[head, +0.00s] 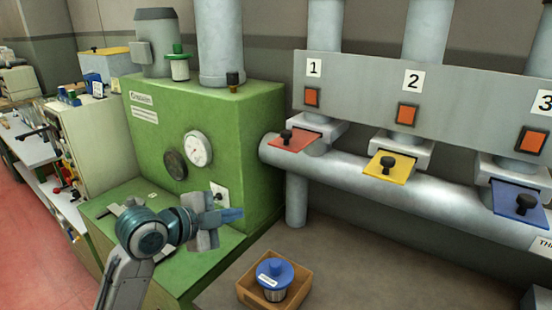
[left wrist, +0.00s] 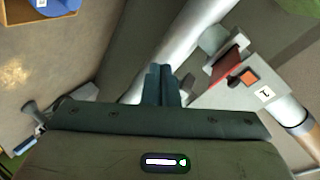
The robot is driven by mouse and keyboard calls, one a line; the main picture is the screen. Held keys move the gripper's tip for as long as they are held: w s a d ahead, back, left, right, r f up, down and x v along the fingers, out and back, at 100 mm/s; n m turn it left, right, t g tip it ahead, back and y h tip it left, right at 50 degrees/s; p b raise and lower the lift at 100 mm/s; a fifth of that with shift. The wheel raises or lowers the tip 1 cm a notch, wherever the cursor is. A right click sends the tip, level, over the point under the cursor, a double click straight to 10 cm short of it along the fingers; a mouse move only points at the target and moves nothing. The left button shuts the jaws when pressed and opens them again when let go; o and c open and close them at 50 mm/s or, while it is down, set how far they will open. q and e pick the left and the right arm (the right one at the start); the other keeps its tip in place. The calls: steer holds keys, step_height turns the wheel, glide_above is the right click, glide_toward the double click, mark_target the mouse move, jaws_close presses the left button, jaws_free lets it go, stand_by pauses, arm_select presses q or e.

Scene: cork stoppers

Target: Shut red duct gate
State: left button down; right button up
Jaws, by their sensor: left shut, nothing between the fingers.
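The red duct gate (head: 299,140) is a flat red plate with a black knob (head: 286,134), under the sign 1. The plate sticks out forward from its grey housing on the first duct. In the left wrist view the red gate (left wrist: 226,68) shows in part, right of the fingers and near the orange button. My left gripper (head: 238,214) is shut and empty, in front of the green machine, lower left of the red gate and apart from it. In the left wrist view the fingers (left wrist: 166,85) lie together. My right gripper is not in view.
The yellow gate (head: 390,168) and blue gate (head: 515,202) stick out farther right. A thick grey pipe (head: 350,176) runs below the gates. The green machine (head: 200,120) stands at left. A wooden box (head: 300,292) with a blue-lidded jar (head: 275,273) sits at lower middle.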

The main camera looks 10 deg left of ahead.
arm_select(q)
step_height(320, 180, up, 14)
steer(key=w+r+m+h, duration=0.1)
steer(key=m+h, duration=0.3)
steer(key=m, duration=0.2)
steer(key=w+a+p+x, duration=0.2)
steer(key=p+x, duration=0.5)
steer(key=x, duration=0.6)
steer(key=shift+w+f+m+t, duration=0.2)
steer(key=shift+w+m+t, duration=0.1)
steer(key=shift+t, duration=0.1)
